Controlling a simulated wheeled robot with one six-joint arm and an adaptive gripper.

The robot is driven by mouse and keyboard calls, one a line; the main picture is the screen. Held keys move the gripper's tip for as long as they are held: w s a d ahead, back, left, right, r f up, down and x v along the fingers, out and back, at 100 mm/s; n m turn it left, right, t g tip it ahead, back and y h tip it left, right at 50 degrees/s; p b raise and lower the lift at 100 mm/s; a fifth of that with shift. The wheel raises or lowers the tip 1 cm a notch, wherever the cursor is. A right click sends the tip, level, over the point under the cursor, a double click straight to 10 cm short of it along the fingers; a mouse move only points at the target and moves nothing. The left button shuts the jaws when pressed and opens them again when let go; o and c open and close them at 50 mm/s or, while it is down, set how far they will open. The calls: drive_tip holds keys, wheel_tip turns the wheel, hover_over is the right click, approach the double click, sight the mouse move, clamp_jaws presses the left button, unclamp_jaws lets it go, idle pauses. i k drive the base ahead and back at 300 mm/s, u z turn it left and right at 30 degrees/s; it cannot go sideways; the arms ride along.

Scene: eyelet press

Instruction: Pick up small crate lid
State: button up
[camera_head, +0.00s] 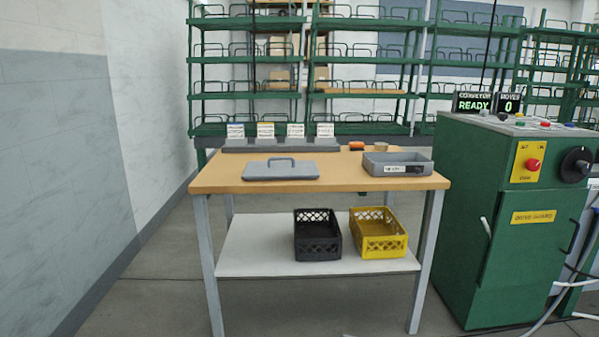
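A flat grey-blue lid (266,172) with a raised loop handle lies on the left part of the wooden table top (345,180). It looks like the small crate lid. A shallow open grey crate (420,169) with a white label sits on the right part of the same table. The lid and this crate stand apart. My gripper is not in view.
A black crate (318,252) and a yellow crate (378,252) stand on the lower shelf (255,262). Label cards stand on a dark strip (240,148) at the table's back. A green machine (490,220) stands to the right; green racks (360,50) stand behind. Floor at left is clear.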

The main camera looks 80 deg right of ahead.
sight(276, 167)
drive_tip(key=z, duration=2.4)
drive_tip(key=k, duration=0.45)
drive_tip(key=z, duration=0.05)
drive_tip(key=i, duration=0.45)
